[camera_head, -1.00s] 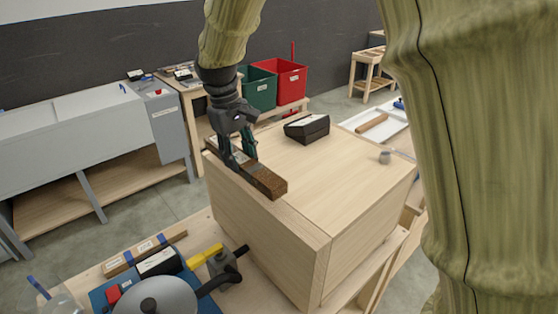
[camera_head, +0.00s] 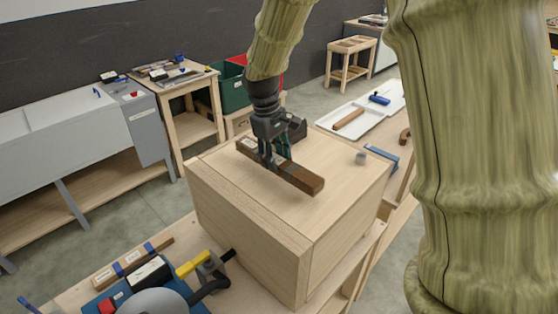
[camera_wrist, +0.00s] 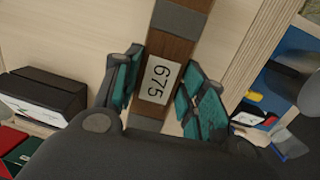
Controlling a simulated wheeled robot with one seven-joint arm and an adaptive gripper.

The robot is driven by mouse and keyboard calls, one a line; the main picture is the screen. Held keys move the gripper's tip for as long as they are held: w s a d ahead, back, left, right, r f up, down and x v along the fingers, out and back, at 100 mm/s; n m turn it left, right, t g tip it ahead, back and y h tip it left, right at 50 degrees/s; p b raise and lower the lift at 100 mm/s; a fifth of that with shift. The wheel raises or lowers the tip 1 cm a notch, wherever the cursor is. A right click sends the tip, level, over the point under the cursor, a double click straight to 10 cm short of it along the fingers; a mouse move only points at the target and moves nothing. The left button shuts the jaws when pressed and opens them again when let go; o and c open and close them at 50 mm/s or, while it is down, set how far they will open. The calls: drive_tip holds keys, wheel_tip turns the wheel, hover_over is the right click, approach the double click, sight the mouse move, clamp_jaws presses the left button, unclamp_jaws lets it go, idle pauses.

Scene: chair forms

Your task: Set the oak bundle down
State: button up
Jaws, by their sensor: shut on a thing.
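The oak bundle (camera_head: 304,179) is a long dark brown wooden piece. The fingers hide part of the bundle.
The top's front and right are mostly clear. Tools lie on the lower bench, including a yellow-handled one (camera_head: 192,263).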

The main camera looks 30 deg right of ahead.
sight(277, 158)
drive_tip(key=shift+d+f, duration=0.1)
drive_tip(key=shift+d, duration=0.4)
drive_tip(key=shift+s+a+f+p, duration=0.1)
drive_tip(key=shift+s+f+p, duration=0.05)
drive_tip(key=shift+f+p, duration=1)
drive_tip(key=shift+f, duration=0.6)
drive_tip(key=shift+f, duration=0.1)
drive_tip(key=o, duration=1.2)
drive_tip(key=shift+r, duration=0.25)
